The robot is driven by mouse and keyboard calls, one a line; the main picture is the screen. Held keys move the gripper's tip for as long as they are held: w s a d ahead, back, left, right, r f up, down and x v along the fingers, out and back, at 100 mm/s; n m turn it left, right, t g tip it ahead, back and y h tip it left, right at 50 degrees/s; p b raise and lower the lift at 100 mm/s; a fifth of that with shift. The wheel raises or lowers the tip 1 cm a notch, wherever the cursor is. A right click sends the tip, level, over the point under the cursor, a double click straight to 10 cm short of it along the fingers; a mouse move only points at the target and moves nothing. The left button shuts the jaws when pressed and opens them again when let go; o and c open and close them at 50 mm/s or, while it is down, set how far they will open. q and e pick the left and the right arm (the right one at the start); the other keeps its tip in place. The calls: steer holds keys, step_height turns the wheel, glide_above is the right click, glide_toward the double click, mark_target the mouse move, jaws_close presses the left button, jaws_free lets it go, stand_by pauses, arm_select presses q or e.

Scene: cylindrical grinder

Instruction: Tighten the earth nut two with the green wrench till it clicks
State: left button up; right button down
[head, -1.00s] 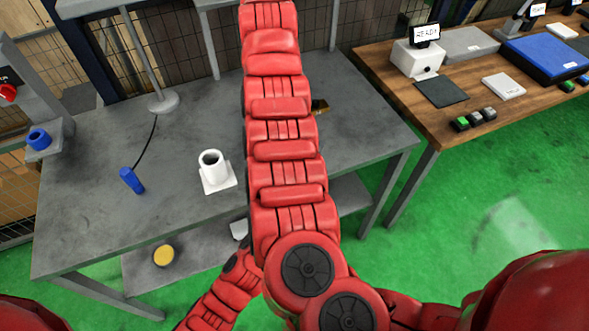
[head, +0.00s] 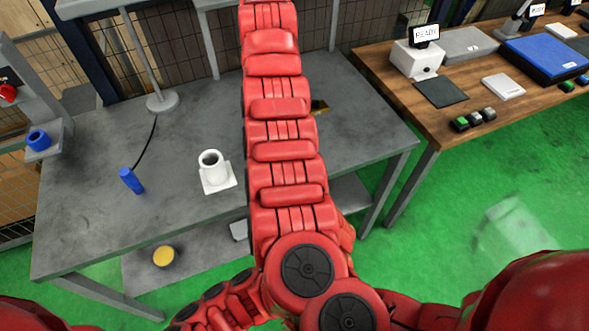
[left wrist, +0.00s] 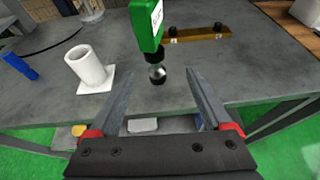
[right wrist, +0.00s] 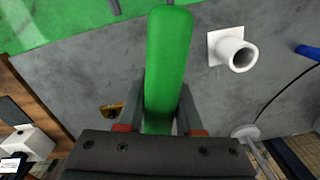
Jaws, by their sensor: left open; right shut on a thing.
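The green wrench (right wrist: 168,70) is held in my right gripper (right wrist: 166,95), which is shut on it in the right wrist view. In the left wrist view the wrench's green body (left wrist: 146,25) hangs down to a dark and silver round end (left wrist: 157,73). My left gripper (left wrist: 160,84) is open, with that end showing between its fingers; I cannot tell how far beyond them it is. A brass bar (left wrist: 203,35) with two dark studs or nuts lies on the table behind the wrench. Which one is earth nut two I cannot tell. In the head view my arm hides both grippers.
The grey table (head: 100,215) bears a white cup-like holder (head: 212,170) on a square base and a blue cylinder (head: 131,180). A wooden bench (head: 400,85) with devices stands at right. A yellow disc (head: 164,257) lies on the lower shelf.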

arm_select(q)
steer(key=x, duration=1.1)
steer(key=shift+w+f, duration=0.15)
steer(key=shift+f, duration=0.05)
steer(key=shift+d, duration=0.1)
jaws_close()
arm_select(e)
steer(key=shift+a, duration=0.2)
arm_select(q)
steer(key=shift+d+r, duration=0.15)
steer(key=shift+d, duration=0.1)
arm_select(e)
steer(key=shift+s+a, duration=0.1)
steer(key=shift+a, duration=0.1)
arm_select(q)
steer(key=shift+a, duration=0.1)
arm_select(e)
steer(key=shift+c, duration=2.2)
jaws_free()
steer(key=shift+d, duration=0.1)
arm_select(q)
steer(key=shift+a, duration=0.15)
arm_select(e)
steer(key=shift+d, duration=0.15)
